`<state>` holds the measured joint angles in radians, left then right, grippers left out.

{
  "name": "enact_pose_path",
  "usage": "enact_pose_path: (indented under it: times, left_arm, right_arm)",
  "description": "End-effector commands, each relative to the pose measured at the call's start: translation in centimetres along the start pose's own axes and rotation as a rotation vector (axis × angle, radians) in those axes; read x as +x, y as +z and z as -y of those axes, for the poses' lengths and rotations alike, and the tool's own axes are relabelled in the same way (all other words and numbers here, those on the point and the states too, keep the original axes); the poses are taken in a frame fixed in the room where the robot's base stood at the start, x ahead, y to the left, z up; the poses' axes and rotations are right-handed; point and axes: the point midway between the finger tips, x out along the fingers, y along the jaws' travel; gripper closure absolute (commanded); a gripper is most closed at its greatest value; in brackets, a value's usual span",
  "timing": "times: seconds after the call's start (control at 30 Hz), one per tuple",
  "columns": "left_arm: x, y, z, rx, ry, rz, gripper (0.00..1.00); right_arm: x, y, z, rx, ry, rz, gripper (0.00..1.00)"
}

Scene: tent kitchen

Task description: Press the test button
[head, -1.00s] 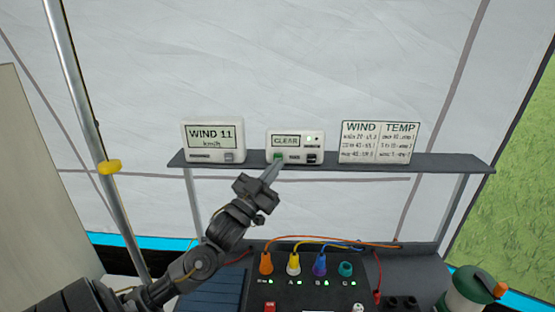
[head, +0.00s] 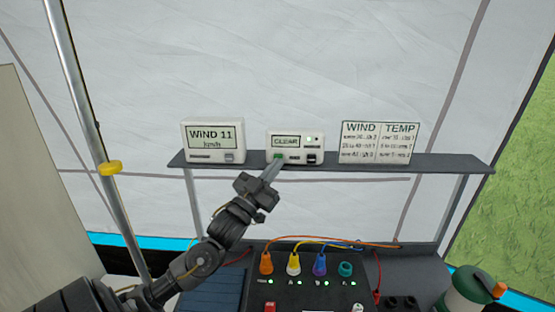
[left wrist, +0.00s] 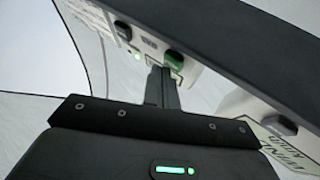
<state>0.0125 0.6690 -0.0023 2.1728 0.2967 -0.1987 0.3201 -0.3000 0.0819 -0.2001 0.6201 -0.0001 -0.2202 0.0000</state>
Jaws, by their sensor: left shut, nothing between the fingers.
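A small white device (head: 296,146) stands on the dark shelf, its screen reading CLEAR. A green button (head: 278,156) is at its lower left and a dark button (head: 311,158) at its lower right; their labels are too small to read. My left gripper (head: 272,167) is shut and empty, with its fingertips just at the green button. In the left wrist view the fingertips (left wrist: 163,76) end close beside the green button (left wrist: 175,58); I cannot tell whether they touch it. My right gripper is out of view.
A white WIND 11 display (head: 212,140) stands left on the shelf (head: 440,162), and a WIND/TEMP card (head: 379,143) right. Below are a dark panel with coloured plugs (head: 293,265) and a green-white canister (head: 466,291). A metal pole (head: 95,140) stands left.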

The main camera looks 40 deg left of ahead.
Motion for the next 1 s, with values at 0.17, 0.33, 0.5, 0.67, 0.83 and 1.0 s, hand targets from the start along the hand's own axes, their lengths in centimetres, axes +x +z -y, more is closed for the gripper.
enact_pose_path:
  times: [0.17,0.33,0.5,0.67,0.83,1.0]
  left_arm:
    - [-0.01,0.0,-0.02,0.0,0.0,0.0,1.0]
    - [0.04,0.04,0.01,0.0,0.0,0.0,1.0]
    - [0.17,0.12,0.1,0.0,0.0,0.0,1.0]
    - [0.3,0.23,0.2,0.001,0.001,0.0,1.0]
    - [0.45,0.35,0.31,0.001,0.0,0.001,1.0]
    - [0.6,0.45,0.43,0.001,0.0,0.0,1.0]
  right_arm:
    - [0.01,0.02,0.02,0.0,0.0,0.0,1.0]
    - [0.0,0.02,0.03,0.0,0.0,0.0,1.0]
    - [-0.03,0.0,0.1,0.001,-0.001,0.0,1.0]
    - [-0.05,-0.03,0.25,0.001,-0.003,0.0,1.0]
    - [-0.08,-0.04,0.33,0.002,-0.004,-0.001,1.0]
    - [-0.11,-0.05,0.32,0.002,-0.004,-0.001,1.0]
